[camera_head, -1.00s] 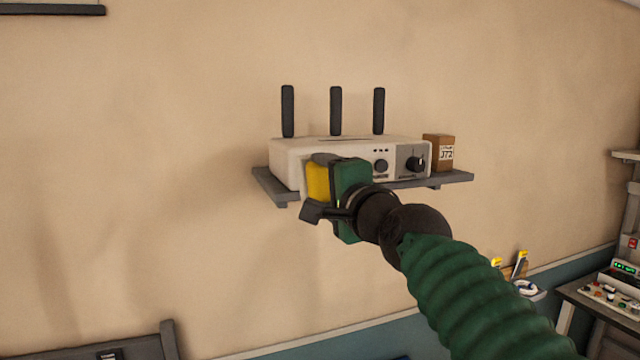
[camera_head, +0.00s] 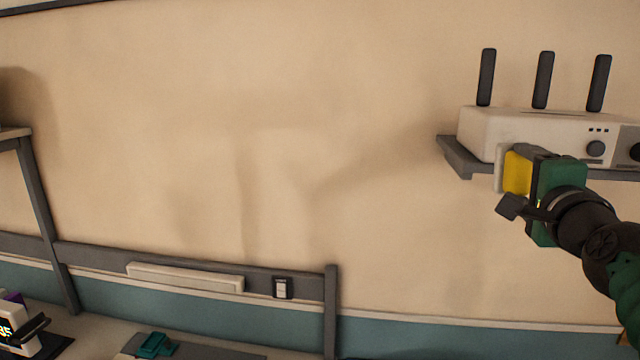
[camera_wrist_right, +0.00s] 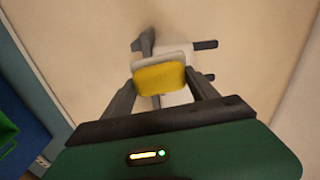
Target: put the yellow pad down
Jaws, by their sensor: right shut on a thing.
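My left gripper is not in view.
A white box with dark antennas (camera_head: 530,130) stands on the grey wall shelf (camera_head: 455,158) behind my right gripper. A workbench (camera_head: 95,335) at lower left carries a small teal object (camera_head: 155,344). A rail (camera_head: 255,268) runs above it. The wall between is bare.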

